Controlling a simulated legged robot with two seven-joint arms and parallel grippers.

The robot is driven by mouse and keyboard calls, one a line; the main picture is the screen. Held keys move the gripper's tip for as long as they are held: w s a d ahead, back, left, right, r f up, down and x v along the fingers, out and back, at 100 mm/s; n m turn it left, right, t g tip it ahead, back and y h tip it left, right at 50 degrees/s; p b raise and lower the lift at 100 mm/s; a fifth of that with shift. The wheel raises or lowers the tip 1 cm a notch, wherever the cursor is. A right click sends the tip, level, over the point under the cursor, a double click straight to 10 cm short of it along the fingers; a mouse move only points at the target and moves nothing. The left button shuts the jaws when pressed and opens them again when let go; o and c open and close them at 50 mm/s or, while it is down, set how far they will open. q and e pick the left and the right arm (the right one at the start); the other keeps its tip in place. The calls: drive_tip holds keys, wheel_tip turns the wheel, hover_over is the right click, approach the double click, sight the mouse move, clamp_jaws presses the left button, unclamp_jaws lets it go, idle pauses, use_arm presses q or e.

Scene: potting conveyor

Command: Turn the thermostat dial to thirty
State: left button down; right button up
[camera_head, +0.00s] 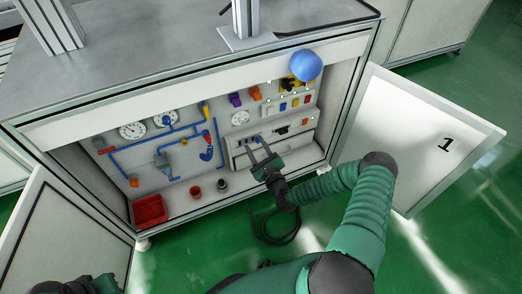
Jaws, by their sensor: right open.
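A round white dial (240,118) sits on the back panel inside the open cabinet, left of the switch rows; it may be the thermostat dial, but its marks are too small to read. My right gripper (254,142) is open and empty, its two fingers pointing at the lower panel strip, below and slightly right of this dial. Whether the fingers touch the panel is unclear. My left arm's dark end (62,286) shows at the bottom left edge; its fingers cannot be made out.
Two round gauges (132,130) and blue pipes (130,146) fill the panel's left side. A red bin (150,210) and small cups (195,192) stand on the cabinet floor. A blue ball-like object (306,65) is at the top right. Open doors (398,130) flank the cabinet.

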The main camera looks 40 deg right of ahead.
drive_tip(key=p+v, duration=0.1)
drive_tip(key=v, duration=0.4)
drive_tip(key=shift+s, duration=0.15)
